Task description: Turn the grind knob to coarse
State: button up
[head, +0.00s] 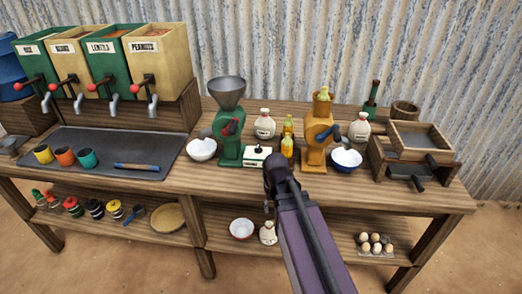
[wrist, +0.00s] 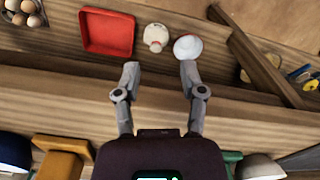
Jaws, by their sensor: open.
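The green grinder (head: 230,137) with a grey hopper stands on the table, left of my arm in the head view. I cannot tell which part is the grind knob, and no scale is readable. My gripper (wrist: 159,70) is open and empty in the wrist view, with its fingers spread beyond the table's front edge, above the lower shelf. In the head view my arm mostly hides it.
An orange grinder (head: 317,143) stands to the right, with a blue bowl (head: 346,160) beside it. A white bowl (head: 202,149) is left of the green grinder. Bottles and sacks stand between the grinders. On the lower shelf are a red tray (wrist: 106,34) and eggs (head: 375,243).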

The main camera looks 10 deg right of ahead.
aim_at(258, 144)
jog(key=w+r+m+p, duration=0.3)
jog(key=w+r+p, duration=1.6)
jog(key=w, duration=0.6)
notch_tip(258, 144, up, 2)
jog(key=shift+w+m+p, duration=0.4)
jog(key=shift+f, duration=0.15)
notch_tip(258, 144, down, 14)
jog(key=b, duration=1.3)
jog(key=shift+r+b, duration=0.25)
jog(key=shift+b, duration=0.15)
grip_shut()
